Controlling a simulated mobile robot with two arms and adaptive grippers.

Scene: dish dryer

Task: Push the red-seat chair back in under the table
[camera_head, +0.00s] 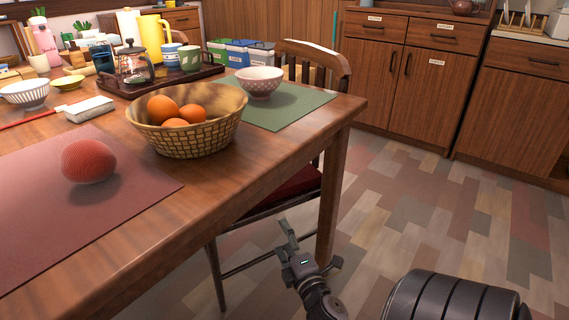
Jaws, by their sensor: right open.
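The red-seat chair stands at the wooden table (275,155). Its dark red seat (293,190) shows below the tabletop, and its wooden slatted backrest (331,62) rises beyond the table's far edge. A thin dark chair leg (216,275) shows below; the tabletop and table leg hide much of the chair. My right gripper (311,247) is low, in front of the table leg and below the seat in the picture. It is open and empty, with no visible contact with the chair. My left gripper is out of view.
On the table are a basket (190,138) of oranges, a red ball-like thing (88,161), a bowl (260,82) and a loaded tray (106,91). Wooden cabinets (400,75) line the back. The tiled floor (420,205) right of the table is clear.

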